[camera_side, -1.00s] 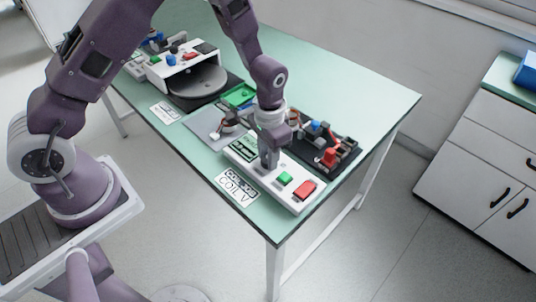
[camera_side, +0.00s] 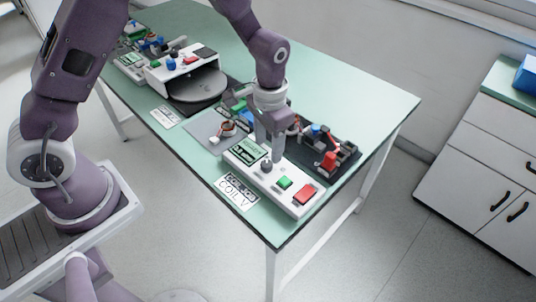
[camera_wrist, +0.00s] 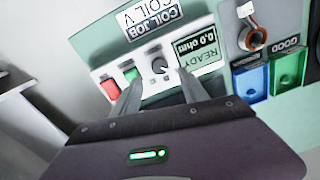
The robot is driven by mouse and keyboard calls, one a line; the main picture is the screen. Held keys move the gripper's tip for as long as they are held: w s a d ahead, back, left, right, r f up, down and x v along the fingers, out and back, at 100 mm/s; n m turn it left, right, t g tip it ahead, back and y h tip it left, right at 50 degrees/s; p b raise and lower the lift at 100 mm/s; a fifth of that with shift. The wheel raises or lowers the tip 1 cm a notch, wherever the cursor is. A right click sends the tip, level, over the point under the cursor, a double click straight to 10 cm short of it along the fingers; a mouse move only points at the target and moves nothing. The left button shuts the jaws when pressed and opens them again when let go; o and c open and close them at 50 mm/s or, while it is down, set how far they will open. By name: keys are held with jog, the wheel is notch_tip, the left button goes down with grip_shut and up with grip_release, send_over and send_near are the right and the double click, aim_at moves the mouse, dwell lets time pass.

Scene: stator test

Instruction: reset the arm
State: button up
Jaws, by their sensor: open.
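My gripper (camera_side: 272,152) is above the white control box on the green table, just behind its black knob. The box (camera_side: 253,172) has a display, a black knob (camera_side: 267,166), a green button (camera_side: 284,183) and a red button (camera_side: 305,194). In the wrist view my gripper (camera_wrist: 158,92) is open, with its two fingers apart and the knob (camera_wrist: 159,66) beyond them in the gap. The fingers look clear of the knob. The display (camera_wrist: 197,52) reads "READY" and "0.0 ohm".
A coil (camera_wrist: 251,37) sits on a grey mat, beside a blue bin (camera_wrist: 250,80) and a green bin (camera_wrist: 289,70) labelled GOOD. A dark tray with red and blue parts (camera_side: 330,150) lies behind the box. A turntable (camera_side: 197,86) stands farther left. The table's right end is bare.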

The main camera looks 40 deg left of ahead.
jog(key=shift+r, duration=0.55)
jog(key=shift+r, duration=0.3)
jog(key=s+a+r+n+t, duration=0.1)
jog(key=s+a+r+t, duration=0.1)
jog(key=s+r, duration=0.65)
jog(key=s+a+r+n+t, duration=0.15)
jog(key=s+r, duration=0.45)
jog(key=r, duration=0.6)
jog(key=s+a+r+t, duration=0.1)
jog(key=s+t, duration=0.1)
jog(key=s, duration=0.6)
